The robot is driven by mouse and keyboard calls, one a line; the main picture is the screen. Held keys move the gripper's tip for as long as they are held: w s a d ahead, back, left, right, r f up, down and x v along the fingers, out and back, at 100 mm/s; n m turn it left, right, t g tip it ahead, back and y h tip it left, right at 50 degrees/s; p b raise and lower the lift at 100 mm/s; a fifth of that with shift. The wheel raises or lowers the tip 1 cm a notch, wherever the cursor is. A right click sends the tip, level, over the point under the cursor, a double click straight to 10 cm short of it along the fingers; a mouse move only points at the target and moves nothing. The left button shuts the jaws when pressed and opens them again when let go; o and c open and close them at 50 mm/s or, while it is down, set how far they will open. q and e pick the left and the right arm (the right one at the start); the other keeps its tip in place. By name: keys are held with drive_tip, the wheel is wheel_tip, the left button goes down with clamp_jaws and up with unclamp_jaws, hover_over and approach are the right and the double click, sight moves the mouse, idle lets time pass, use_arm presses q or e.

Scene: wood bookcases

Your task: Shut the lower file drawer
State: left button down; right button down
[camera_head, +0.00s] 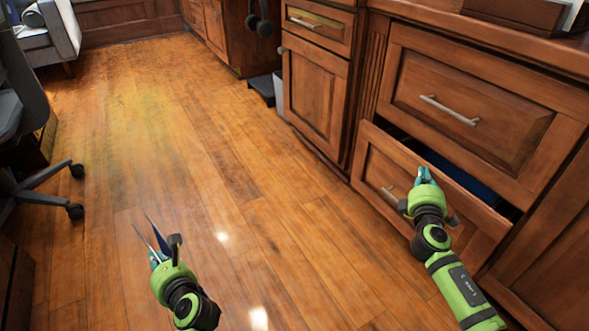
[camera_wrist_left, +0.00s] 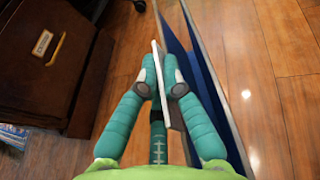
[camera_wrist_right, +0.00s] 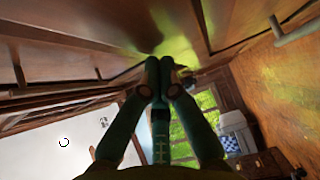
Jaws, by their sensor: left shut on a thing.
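The lower file drawer (camera_head: 380,163) is pulled partly out below a closed upper drawer (camera_head: 475,110). Its bar handle (camera_head: 389,196) is on the front, and dark blue contents (camera_head: 465,180) show in the gap. My right gripper (camera_head: 424,175) is at the drawer's top front edge; its fingertips are together in the right wrist view (camera_wrist_right: 158,68). I cannot tell if it touches the drawer. My left gripper (camera_head: 160,255) is low over the floor, away from the drawer, shut on a thin blue folder-like thing (camera_wrist_left: 195,65) with pale edges.
Closed cabinets (camera_head: 315,95) stand left of the drawer. An office chair (camera_head: 30,170) and an armchair (camera_head: 48,35) are on the left. The wood floor (camera_head: 240,200) in front of the drawer is clear. A dark wood cabinet (camera_wrist_left: 50,85) shows in the left wrist view.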

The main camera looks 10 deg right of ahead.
sight(442, 174)
drive_tip(key=d, duration=0.2)
drive_tip(key=w+d, duration=0.1)
drive_tip(key=d, duration=0.1)
drive_tip(key=w+d+b, duration=0.1)
drive_tip(key=shift+w+d, duration=0.25)
drive_tip(key=shift+d, duration=0.25)
drive_tip(key=shift+d+r, duration=0.1)
